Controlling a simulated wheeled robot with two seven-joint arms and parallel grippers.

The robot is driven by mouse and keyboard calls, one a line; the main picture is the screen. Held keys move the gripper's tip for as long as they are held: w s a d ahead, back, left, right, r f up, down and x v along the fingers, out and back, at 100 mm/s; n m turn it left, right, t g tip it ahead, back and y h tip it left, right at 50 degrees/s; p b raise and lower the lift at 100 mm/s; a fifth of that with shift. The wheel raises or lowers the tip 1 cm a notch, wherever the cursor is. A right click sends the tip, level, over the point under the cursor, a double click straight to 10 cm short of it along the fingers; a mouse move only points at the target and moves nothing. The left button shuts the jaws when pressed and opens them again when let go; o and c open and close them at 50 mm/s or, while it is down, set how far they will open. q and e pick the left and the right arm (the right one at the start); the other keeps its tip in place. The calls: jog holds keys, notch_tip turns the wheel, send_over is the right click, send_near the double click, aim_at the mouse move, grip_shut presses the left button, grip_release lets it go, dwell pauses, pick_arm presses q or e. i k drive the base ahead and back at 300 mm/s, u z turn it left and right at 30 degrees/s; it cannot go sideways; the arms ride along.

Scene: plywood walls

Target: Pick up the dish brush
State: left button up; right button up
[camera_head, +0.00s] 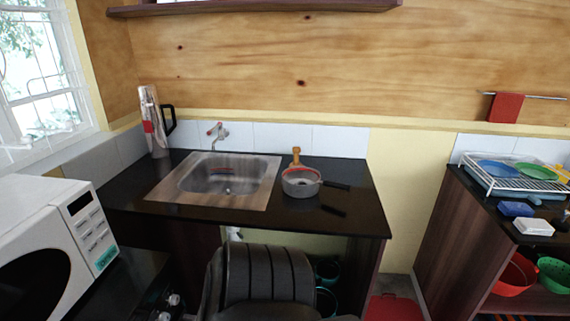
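I cannot tell for certain which thing is the dish brush. A small blue-handled item (536,198) lies on the right counter in front of the dish rack and looks brush-like. A wooden-handled item (296,155) stands upright just behind the pot on the sink counter; its lower part is hidden. Neither of my grippers shows in the head view, and nothing is seen touching either item.
The dark sink counter (345,218) holds a steel sink (225,180) and a grey pot (301,184). A white microwave (45,240) is at left. The right counter has a dish rack (512,184), a blue block (515,209) and a white block (533,227). A red bin (393,308) stands low between the counters.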

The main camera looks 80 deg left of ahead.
aim_at(296, 150)
jog(key=u, duration=2.45)
jog(key=i, duration=0.1)
jog(key=z, duration=0.1)
